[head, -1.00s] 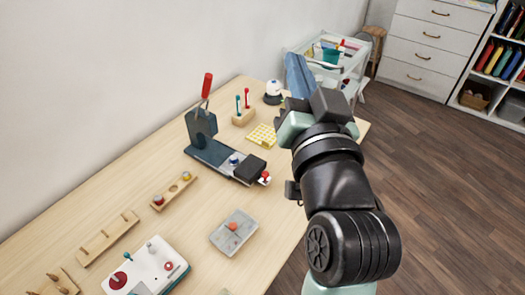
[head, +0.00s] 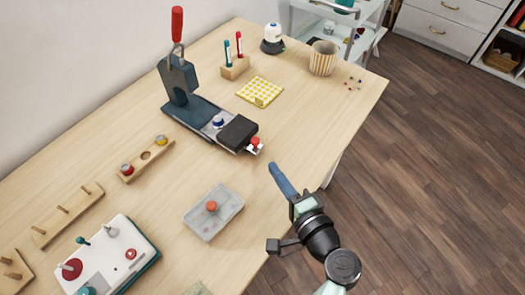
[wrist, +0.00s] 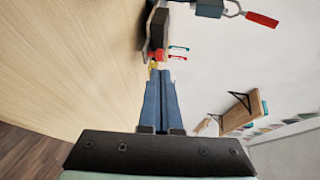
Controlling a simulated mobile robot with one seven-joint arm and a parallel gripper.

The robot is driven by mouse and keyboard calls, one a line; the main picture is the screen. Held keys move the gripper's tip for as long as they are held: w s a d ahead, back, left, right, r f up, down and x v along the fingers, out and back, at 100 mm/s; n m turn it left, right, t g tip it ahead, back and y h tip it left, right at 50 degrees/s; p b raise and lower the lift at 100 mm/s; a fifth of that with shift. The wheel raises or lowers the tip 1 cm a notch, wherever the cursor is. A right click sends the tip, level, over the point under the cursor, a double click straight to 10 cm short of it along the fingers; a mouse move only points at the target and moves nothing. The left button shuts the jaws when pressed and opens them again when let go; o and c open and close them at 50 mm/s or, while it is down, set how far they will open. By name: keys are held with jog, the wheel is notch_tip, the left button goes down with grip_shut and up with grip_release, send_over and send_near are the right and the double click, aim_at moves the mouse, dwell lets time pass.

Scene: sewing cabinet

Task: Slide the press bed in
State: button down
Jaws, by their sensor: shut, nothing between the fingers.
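The press (head: 180,78) stands on the table with a red-tipped lever (head: 177,25) raised. Its dark bed (head: 198,117) extends from the press toward the table's front edge. A black block (head: 238,133) sits at the bed's outer end, with a red knob (head: 255,142) on that end. My gripper (head: 273,168) has blue fingers and is shut and empty, in front of the red knob and apart from it. In the wrist view the shut fingers (wrist: 160,75) point at the red knob (wrist: 155,57) and partly hide it. The press lever's red grip (wrist: 261,19) also shows there.
A wooden strip with coloured pieces (head: 147,158) lies left of the bed. A yellow cloth (head: 260,91), a striped cup (head: 323,58) and small beads (head: 353,83) lie to the right.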

send_near(231, 135)
jog(key=w+d, duration=0.1)
jog(key=w+d+f, duration=0.1)
jog(key=w+d, duration=0.1)
jog(key=shift+w, duration=0.2)
jog(key=w+a, duration=0.1)
jog(key=a, duration=0.1)
jog(key=w+a+b, duration=0.1)
jog(key=w+a, duration=0.3)
jog(key=a, duration=0.1)
jog(key=shift+f, duration=0.1)
jog(key=shift+w+a, duration=0.15)
jog(key=shift+a, duration=0.25)
